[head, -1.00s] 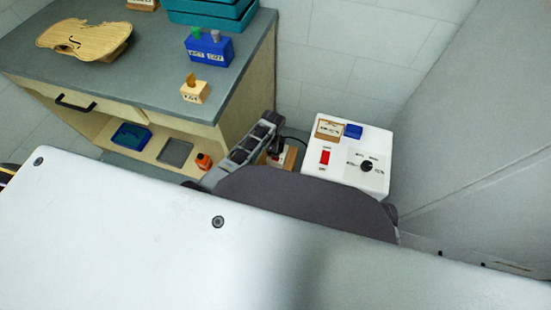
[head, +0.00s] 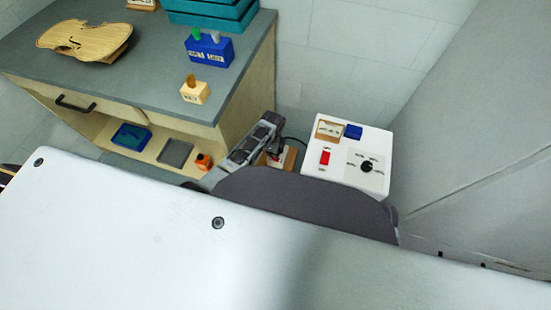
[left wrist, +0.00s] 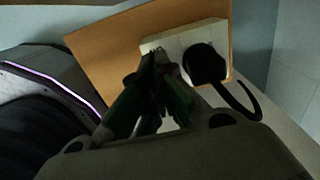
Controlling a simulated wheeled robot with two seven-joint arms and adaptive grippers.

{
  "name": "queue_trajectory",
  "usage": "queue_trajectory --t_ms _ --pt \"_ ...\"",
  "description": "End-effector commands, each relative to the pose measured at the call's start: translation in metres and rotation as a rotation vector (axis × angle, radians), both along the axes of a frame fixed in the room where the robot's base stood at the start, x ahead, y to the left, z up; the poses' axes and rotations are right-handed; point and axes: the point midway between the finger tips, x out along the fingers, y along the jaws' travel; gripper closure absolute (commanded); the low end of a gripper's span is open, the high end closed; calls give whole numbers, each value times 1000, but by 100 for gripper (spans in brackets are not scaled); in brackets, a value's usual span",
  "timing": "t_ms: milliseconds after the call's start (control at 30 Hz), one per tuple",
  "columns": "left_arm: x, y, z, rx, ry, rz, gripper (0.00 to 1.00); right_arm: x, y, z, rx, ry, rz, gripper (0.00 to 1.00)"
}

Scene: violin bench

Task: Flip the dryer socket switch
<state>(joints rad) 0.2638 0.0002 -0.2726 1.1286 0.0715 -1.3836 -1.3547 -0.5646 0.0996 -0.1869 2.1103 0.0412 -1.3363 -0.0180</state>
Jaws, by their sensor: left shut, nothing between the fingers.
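The dryer socket is a pale plate (left wrist: 174,41) on a wooden board (left wrist: 105,48) in the left wrist view. A black plug (left wrist: 205,63) with a cable sits in its right part. My left gripper (left wrist: 155,75) is shut and empty, with its fingertips in front of the left part of the plate. They hide the switch there; I cannot tell whether they touch it. In the head view the left gripper (head: 275,150) is over the socket's wooden board (head: 290,158), left of the white box. My right gripper is not in view.
A white box (head: 340,180) with a red switch (head: 325,158) and a black knob (head: 367,166) stands right of the socket. A bench (head: 140,85) with a violin body (head: 85,40) is at left. A grey wall surface (head: 455,130) closes off the right.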

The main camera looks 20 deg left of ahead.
Motion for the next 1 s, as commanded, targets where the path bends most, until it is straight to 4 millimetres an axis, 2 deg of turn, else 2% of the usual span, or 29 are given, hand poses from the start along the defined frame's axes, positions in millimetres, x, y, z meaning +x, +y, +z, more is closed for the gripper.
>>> queue_trajectory --t_ms 1000 --pt "0 0 -6 0 0 0 100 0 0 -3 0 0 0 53"
